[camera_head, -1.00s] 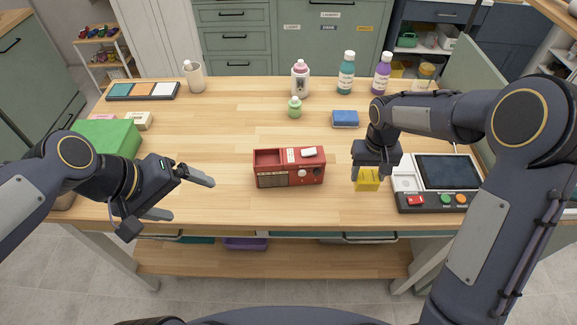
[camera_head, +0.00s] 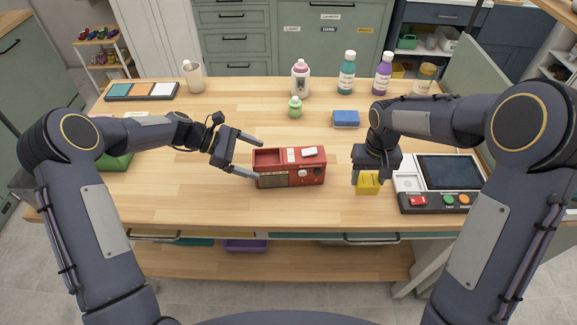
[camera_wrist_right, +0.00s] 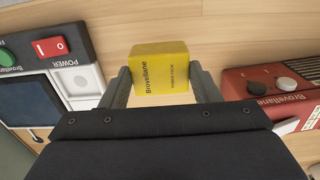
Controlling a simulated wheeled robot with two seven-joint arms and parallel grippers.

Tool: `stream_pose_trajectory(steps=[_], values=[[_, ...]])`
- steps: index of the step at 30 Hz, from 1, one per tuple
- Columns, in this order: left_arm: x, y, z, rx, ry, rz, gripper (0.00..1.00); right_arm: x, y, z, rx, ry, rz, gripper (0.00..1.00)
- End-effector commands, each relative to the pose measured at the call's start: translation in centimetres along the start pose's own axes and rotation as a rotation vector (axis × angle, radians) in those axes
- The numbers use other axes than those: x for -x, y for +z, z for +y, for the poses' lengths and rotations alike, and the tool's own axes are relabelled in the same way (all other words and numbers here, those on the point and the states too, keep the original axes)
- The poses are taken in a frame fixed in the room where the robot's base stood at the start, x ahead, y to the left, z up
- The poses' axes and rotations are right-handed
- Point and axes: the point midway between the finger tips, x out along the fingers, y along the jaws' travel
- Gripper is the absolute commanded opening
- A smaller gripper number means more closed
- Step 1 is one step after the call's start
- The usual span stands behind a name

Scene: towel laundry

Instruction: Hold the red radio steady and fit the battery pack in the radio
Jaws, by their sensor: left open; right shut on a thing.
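My right gripper (camera_head: 367,180) is shut on the yellow battery pack (camera_head: 368,186), right of the radio. In the right wrist view the pack (camera_wrist_right: 162,70) sits between both fingers.
A black device (camera_head: 436,202) with a screen and coloured buttons stands just right of the pack. A blue sponge (camera_head: 345,118), a green bottle (camera_head: 295,107) and taller bottles stand behind. A green box (camera_head: 117,160) is partly behind my left arm. The front table is clear.

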Motion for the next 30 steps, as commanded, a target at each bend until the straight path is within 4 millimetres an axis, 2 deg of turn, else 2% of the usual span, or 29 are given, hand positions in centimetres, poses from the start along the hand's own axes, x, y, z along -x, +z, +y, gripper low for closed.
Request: stream_pose_trajectory(steps=[3,10,21,30], values=[[-1.0,-0.8,0.5,0.047,0.000,-0.026,0.91,0.0,0.0,0.0,0.000,0.000,0.001,0.28],[-2.7,-1.1,0.6,0.062,-0.002,-0.035,0.91,-0.6,0.0,0.0,0.000,0.000,0.001,0.28],[-8.1,-1.1,0.5,0.061,-0.005,-0.033,0.91,-2.6,0.0,0.0,0.000,0.000,0.001,0.28],[-10.9,-0.9,0.6,0.061,-0.003,-0.033,0.91,-3.6,0.0,0.0,0.000,0.000,0.001,0.28]])
